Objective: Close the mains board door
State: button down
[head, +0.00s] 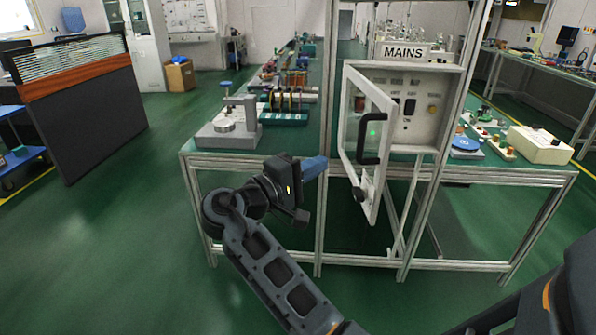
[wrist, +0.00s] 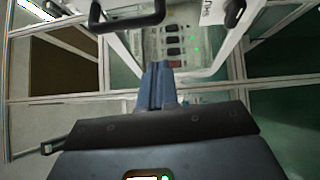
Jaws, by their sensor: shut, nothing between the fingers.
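The mains board (head: 422,105) is a pale panel with switches, under a MAINS sign (head: 404,52). Its door (head: 391,155) has a white frame, a clear pane and a black handle (head: 372,140). The door stands open, its left side at the board and its free edge swung out towards me. My gripper (head: 322,163) has blue fingers, shut and empty, left of the door and apart from the handle in the head view. In the wrist view the fingers (wrist: 158,70) point towards the board's switches (wrist: 173,42), with the handle (wrist: 127,17) at upper left.
Aluminium frame posts (head: 325,120) rise beside the board. A green bench (head: 290,140) with a grey press (head: 232,125) stands to the left, and another bench part with a cream box (head: 540,145) to the right. Green floor (head: 120,240) is clear at front left.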

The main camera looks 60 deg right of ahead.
jog(key=shift+s+d+r+p, duration=0.1)
jog(key=shift+s+d+p, duration=0.2)
jog(key=shift+s+d, duration=0.7)
jog(key=shift+s+d+r+p, duration=0.1)
jog(key=shift+s+d+p, duration=0.15)
jog(key=shift+s+d, duration=0.7)
jog(key=shift+s+a, duration=0.3)
